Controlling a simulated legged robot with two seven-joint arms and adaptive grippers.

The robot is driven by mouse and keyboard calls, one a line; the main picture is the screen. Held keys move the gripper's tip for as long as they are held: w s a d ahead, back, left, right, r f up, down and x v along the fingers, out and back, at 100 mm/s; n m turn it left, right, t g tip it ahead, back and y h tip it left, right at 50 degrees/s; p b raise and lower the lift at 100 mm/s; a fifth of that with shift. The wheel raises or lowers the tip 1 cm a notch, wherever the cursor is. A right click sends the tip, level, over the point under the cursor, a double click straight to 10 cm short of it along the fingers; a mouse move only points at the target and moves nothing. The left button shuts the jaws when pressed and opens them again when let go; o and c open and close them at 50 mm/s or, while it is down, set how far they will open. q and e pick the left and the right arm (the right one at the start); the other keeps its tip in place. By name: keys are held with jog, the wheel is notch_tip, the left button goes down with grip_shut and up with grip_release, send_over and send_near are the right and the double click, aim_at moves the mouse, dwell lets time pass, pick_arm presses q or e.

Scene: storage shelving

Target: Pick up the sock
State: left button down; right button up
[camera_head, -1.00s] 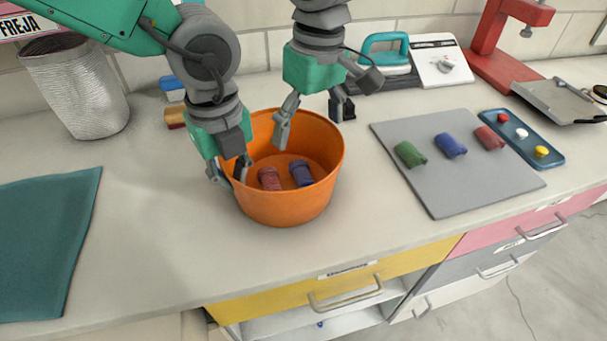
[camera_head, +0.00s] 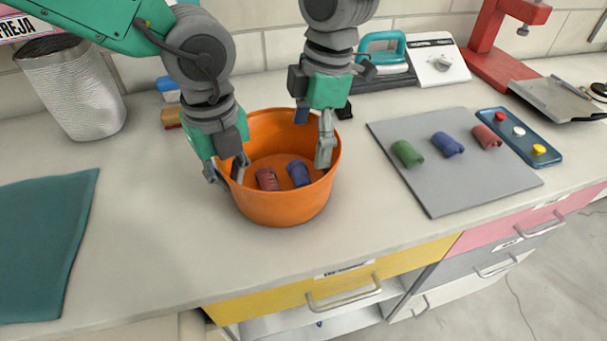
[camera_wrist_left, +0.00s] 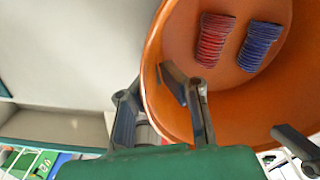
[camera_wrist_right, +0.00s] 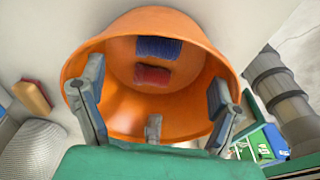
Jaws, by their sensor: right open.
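An orange bucket (camera_head: 285,208) stands on the counter. A red rolled sock (camera_head: 267,180) and a blue rolled sock (camera_head: 299,174) lie on its floor; both show in the left wrist view, red (camera_wrist_left: 213,40) and blue (camera_wrist_left: 260,46). My left gripper (camera_head: 226,172) is at the bucket's left rim, one finger inside and one outside; whether they press on the wall I cannot tell. My right gripper (camera_head: 314,140) is open and empty over the bucket's right back side, pointing down, above the socks. In the right wrist view the blue sock (camera_wrist_right: 158,47) and red sock (camera_wrist_right: 152,75) lie between its fingers.
A silver bin (camera_head: 72,90) and a teal cloth (camera_head: 45,245) are at left. The counter's front is clear.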

aim_at(302, 171)
jog(key=f, duration=0.2)
jog(key=a+f, duration=0.1)
jog(key=f, duration=0.5)
jog(key=shift+s+a+f, duration=0.1)
jog(key=shift+s+a, duration=0.05)
jog(key=shift+a, duration=0.15)
jog(key=c, duration=1)
